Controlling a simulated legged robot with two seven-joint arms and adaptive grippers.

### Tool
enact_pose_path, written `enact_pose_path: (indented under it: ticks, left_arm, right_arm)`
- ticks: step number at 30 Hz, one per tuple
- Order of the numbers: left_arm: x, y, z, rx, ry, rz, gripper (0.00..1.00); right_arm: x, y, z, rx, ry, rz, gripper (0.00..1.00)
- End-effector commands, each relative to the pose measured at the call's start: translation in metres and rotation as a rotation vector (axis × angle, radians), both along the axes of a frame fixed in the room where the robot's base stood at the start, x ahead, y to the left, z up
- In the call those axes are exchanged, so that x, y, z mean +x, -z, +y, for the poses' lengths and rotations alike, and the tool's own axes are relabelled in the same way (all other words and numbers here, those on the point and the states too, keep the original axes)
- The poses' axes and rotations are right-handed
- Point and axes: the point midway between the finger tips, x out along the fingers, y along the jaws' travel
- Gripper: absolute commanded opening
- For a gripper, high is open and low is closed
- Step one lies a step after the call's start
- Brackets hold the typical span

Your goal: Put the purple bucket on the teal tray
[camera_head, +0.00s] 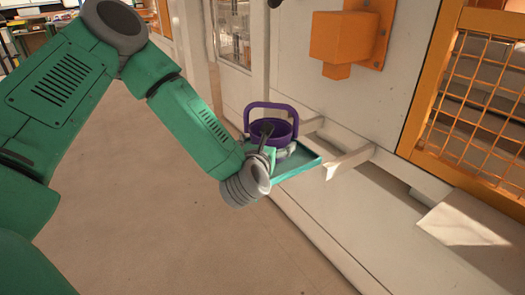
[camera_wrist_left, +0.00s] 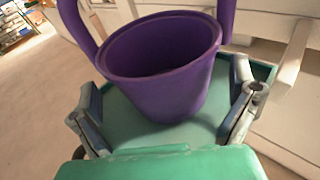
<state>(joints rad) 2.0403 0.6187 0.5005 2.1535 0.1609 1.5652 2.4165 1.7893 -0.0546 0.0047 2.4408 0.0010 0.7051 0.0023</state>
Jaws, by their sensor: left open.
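The purple bucket (camera_head: 284,130) has a raised handle and appears to stand upright on the teal tray (camera_head: 304,168), which sticks out from the pale machine front. In the left wrist view the bucket (camera_wrist_left: 165,75) fills the middle, and its base appears to rest on the tray (camera_wrist_left: 128,125). My left gripper (camera_head: 276,150) is open at the near side of the bucket. In the left wrist view its fingers (camera_wrist_left: 165,85) are spread on either side of the bucket, with gaps showing. The arm partly hides the tray in the head view. My right gripper is out of view.
Pale brackets (camera_head: 348,160) jut from the machine beside the tray. An orange box (camera_head: 340,38) is mounted above, and an orange-framed mesh panel (camera_head: 485,95) is at the right. The brown floor (camera_head: 130,220) at the left is clear.

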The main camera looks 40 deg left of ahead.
Motion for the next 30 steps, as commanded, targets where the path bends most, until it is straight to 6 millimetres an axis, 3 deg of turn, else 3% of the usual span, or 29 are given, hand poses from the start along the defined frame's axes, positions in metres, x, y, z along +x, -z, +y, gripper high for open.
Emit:
enact_pose_path:
  ticks: [6,13,19,30]
  left_arm:
    - [-0.044,-0.008,-0.018,-0.004,0.003,0.005,1.00]
    - [-0.080,-0.014,-0.033,-0.002,0.002,0.004,1.00]
    - [-0.092,-0.017,-0.038,-0.001,0.001,0.002,1.00]
    - [-0.092,-0.017,-0.038,-0.001,0.000,0.001,1.00]
  right_arm:
    - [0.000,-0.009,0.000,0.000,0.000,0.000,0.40]
    - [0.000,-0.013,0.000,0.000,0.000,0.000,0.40]
    - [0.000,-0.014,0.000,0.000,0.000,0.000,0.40]
    - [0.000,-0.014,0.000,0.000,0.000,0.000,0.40]
